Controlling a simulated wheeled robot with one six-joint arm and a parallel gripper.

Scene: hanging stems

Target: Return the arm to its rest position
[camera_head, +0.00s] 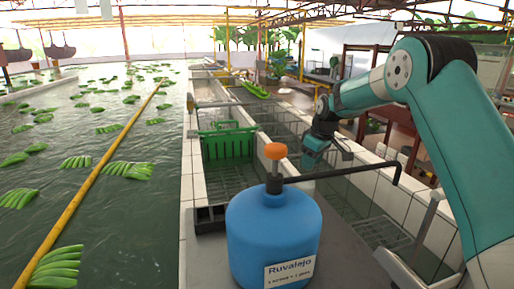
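My arm (440,130) is teal with dark joints. It rises at the right, bends at the top and reaches left and down toward the middle of the view. My gripper (312,162) hangs at its end, above the narrow water channel and behind the hooked metal bar of the blue tank. It is small and dark here, and I cannot tell whether its fingers are open or shut. I see nothing clearly held in it.
A blue tank (272,232) with an orange knob (275,151) stands close in front. A green crate (227,143) sits left of my gripper. A wide pool (130,205) with floating green banana bunches and a yellow pole (99,170) fills the left.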

